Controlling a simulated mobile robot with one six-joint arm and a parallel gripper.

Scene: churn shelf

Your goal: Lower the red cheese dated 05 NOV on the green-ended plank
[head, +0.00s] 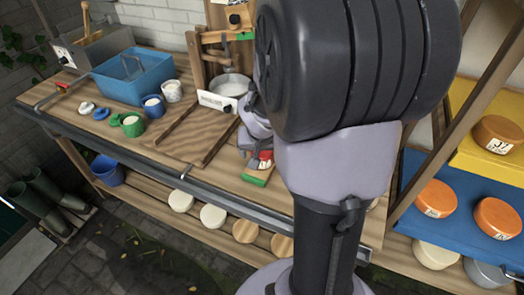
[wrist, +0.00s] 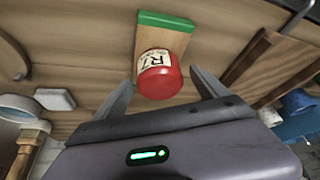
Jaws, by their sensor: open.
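The red cheese (wrist: 160,82) with a white label sits at the near end of the short wooden plank (wrist: 153,37) in the wrist view. The label shows large characters like "R7"; its small print is too small to read. The plank's far end is green (wrist: 168,21). My gripper (wrist: 163,85) is open, with a finger on either side of the cheese and a gap visible at each side. In the head view, the red cheese (head: 265,156) shows partly behind my arm, above the green plank end (head: 256,180). My gripper (head: 256,154) is mostly hidden there.
A blue tub (head: 131,77) and several small pots are at left. Orange cheeses sit on a blue shelf board (head: 456,202) at right. Pale cheeses line the lower shelf (head: 150,193).

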